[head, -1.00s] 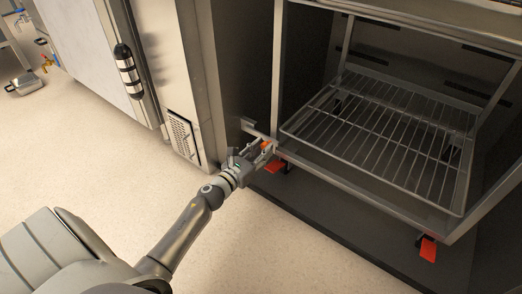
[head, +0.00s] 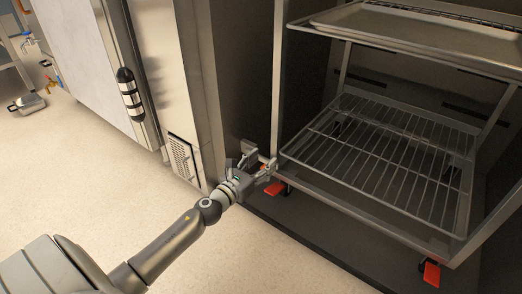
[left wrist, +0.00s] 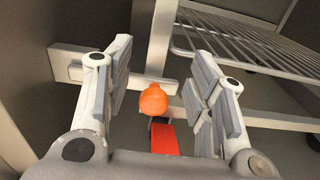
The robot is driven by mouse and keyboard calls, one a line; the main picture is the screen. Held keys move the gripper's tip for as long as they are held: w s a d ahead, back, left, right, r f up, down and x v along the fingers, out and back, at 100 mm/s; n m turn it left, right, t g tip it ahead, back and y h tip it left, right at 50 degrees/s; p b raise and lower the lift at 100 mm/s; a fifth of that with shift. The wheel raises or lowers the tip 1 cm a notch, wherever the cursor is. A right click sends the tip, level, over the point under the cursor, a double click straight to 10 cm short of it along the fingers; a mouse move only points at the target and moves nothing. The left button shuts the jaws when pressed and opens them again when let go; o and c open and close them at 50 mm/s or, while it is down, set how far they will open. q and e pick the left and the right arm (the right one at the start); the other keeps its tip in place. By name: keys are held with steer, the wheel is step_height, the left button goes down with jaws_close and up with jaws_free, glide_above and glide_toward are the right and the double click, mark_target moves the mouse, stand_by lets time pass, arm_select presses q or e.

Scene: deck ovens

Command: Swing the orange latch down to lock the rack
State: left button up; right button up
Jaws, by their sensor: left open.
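The orange latch (left wrist: 153,100) shows in the left wrist view as a rounded orange knob, in front of a pale metal bar at the rack's lower corner. My left gripper (left wrist: 157,68) is open, with one finger on each side of the latch; I see gaps between the latch and both fingers. In the head view, my left gripper (head: 262,167) is at the front left lower corner of the rack (head: 360,204) and hides most of the latch. The rack stands inside the oven opening. My right gripper is not in view.
Red caster pedals sit under the rack, one below the left corner (head: 275,188) and one at the right (head: 431,273). The left one also shows just below the latch in the wrist view (left wrist: 163,138). A tray (head: 400,24) lies on an upper shelf.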

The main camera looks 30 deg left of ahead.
arm_select(q)
steer(key=shift+r, duration=2.8)
